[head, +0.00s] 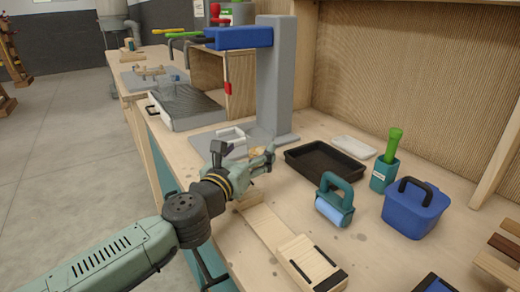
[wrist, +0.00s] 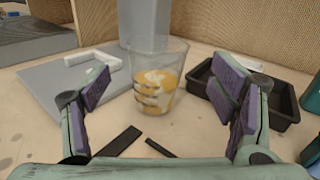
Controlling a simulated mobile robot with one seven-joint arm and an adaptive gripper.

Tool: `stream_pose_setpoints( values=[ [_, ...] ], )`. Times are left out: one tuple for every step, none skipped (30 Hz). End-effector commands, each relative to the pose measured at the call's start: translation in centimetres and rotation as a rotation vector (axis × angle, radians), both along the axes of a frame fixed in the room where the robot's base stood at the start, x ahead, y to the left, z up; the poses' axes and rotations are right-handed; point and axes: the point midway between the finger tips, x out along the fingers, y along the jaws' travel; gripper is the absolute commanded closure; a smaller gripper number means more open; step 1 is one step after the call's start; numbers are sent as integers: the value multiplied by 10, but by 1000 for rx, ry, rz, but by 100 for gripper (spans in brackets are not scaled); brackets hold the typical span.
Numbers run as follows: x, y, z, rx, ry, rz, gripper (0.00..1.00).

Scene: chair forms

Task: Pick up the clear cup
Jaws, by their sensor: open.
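The clear cup (wrist: 158,75) stands upright on the wooden worktop in the wrist view. It is see-through, with orange and whitish pieces inside its lower part. My gripper (wrist: 163,92) is open and empty, with one purple-padded finger on each side of the picture. The cup appears between the two fingers and a little beyond them, touching neither. In the head view my gripper (head: 246,164) is low over the worktop, close in front of the grey column, and largely hides the cup.
A black tray (head: 324,165) stands right of my gripper. A grey column on a flat base (head: 280,85) rises behind the cup. A blue roller with a teal handle (head: 334,205), a teal holder (head: 384,176), a blue bucket (head: 414,212) and a wooden slatted piece (head: 268,228) occupy the right and front.

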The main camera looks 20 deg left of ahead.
Motion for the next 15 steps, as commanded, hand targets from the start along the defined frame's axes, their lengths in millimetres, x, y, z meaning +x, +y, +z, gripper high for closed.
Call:
stream_pose_setpoints(
  values=[
    [9,-1,3,-2,-1,-4,22],
    [13,-1,3,-3,-2,-2,22],
    [18,-1,2,-3,-2,-2,22],
    [20,-1,2,-3,-2,-2,22],
    [22,-1,2,-3,-2,-1,22],
    [24,-1,2,-3,-2,-1,22],
    [26,-1,2,-2,-2,-1,22],
    [28,-1,3,-2,-3,-1,22],
    [32,-1,4,-3,-3,-2,22],
    [36,-1,6,-3,-3,-3,22],
    [40,-1,7,-4,-3,-3,22],
    [47,-1,9,-5,-3,-3,22],
    [52,-1,9,-5,-3,-4,22],
    [56,0,10,-5,-3,-3,22],
    [62,0,9,-5,-2,-4,22]
  ],
)
